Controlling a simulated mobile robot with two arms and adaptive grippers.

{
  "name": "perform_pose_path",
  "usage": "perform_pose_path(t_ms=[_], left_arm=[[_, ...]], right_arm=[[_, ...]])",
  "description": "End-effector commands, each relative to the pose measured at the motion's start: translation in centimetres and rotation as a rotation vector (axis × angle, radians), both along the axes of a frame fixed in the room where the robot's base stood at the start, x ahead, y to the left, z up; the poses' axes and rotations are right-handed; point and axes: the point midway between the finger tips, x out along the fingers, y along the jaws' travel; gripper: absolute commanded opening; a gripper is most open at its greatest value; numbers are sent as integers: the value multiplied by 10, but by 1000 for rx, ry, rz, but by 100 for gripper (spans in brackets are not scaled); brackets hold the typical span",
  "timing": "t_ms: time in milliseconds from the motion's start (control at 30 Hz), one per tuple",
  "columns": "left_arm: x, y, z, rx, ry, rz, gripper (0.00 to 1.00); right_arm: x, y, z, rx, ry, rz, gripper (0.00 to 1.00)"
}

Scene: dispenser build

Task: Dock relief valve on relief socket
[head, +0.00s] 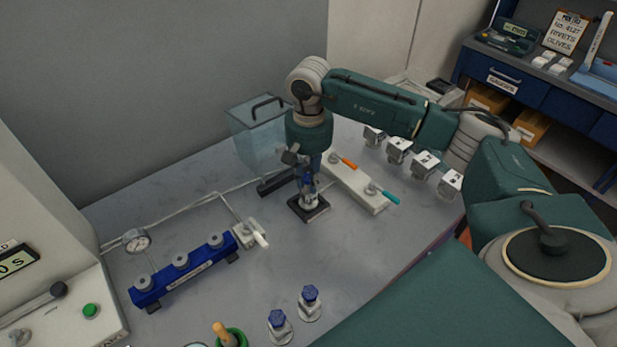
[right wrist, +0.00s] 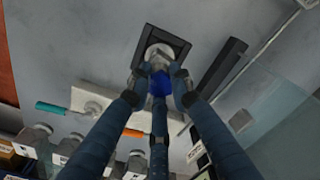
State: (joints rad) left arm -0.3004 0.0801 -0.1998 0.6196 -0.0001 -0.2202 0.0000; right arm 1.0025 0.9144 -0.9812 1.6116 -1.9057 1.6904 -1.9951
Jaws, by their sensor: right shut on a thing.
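My right gripper (head: 308,183) points down over the table and is shut on a valve with a blue top (right wrist: 160,85) and a pale metal body (head: 311,200). In the right wrist view the fingers close around the blue top. The valve stands upright at a black square pad (head: 322,209); I cannot tell whether it rests on it or hovers just above. A blue manifold (head: 158,291) with three round grey sockets (head: 181,260) lies to the left. I cannot tell which socket is the relief socket. My left gripper is not in view.
Two blue-topped valves (head: 310,298) stand at the front. A white block with orange and teal levers (head: 354,184) is right of the pad. A clear box (head: 258,140) stands behind. A gauge (head: 137,241) and white-handled fitting (head: 248,235) flank the manifold. The middle table is clear.

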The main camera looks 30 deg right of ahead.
Motion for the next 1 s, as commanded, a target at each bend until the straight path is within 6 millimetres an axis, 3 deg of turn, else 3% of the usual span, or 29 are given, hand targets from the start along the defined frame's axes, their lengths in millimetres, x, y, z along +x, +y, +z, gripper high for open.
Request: perform_pose_path(t_ms=[200,233,267,567,1000], left_arm=[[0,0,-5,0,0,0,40],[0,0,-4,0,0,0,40],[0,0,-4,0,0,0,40],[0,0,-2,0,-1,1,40],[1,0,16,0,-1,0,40]], right_arm=[[1,0,-5,0,-1,-1,0],[1,0,-3,0,-1,-1,26],[0,0,-3,0,-1,-1,28],[0,0,-2,0,0,0,28],[0,0,33,0,-2,0,28]])
